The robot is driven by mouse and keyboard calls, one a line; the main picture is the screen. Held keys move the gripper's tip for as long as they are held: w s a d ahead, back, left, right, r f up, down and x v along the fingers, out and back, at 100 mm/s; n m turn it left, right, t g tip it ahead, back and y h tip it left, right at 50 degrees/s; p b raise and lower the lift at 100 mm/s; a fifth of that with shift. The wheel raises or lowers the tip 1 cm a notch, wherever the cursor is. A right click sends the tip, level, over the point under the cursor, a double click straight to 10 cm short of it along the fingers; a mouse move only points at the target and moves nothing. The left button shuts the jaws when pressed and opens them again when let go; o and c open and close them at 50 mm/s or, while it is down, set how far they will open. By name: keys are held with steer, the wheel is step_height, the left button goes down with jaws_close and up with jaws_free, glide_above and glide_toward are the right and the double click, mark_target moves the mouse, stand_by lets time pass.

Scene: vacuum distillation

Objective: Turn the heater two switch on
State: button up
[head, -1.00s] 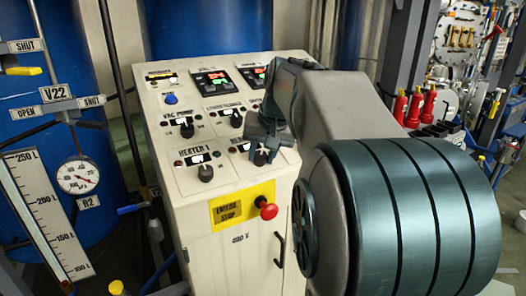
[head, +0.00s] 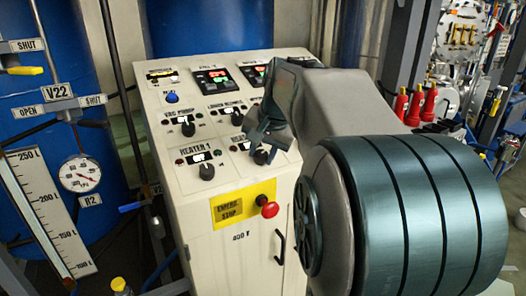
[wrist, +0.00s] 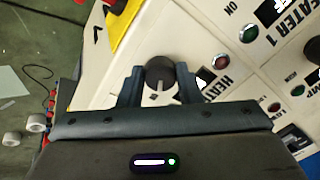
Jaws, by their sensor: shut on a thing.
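The heater two switch is a round black knob (wrist: 160,73) on the white control cabinet (head: 215,205). In the head view, the knob (head: 262,157) shows just below my gripper (head: 264,138), right of the Heater 1 knob (head: 207,172). In the wrist view, the two fingers of my gripper (wrist: 160,80) stand on either side of the knob, shut on it. A pale pointer line on the knob faces down toward the gripper body. The Heater 2 label is partly hidden by my gripper in the head view.
A red emergency stop button (head: 269,209) on a yellow plate sits below the knobs. The vacuum pump knob (head: 187,127) and another knob are above. A cabinet door handle (head: 280,247) is lower right. A gauge (head: 80,174) and level scale (head: 48,210) stand left.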

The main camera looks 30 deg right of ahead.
steer(key=o, duration=1)
steer(key=shift+c, duration=0.2)
steer(key=v, duration=1.4)
steer(key=s+a+f+n, duration=0.3)
steer(key=s+a+f, duration=0.1)
steer(key=f, duration=0.5)
steer(key=s+a+f+n+g, duration=0.1)
steer(key=s+a+f+n, duration=0.2)
steer(key=f, duration=0.6)
steer(key=s+a+f+n, duration=0.3)
steer(key=s+a+f, duration=0.3)
steer(key=f, duration=0.3)
steer(key=shift+s+a+f+n+g, duration=0.2)
steer(key=shift+s+a+n+g, duration=0.1)
steer(key=shift+a+g, duration=0.1)
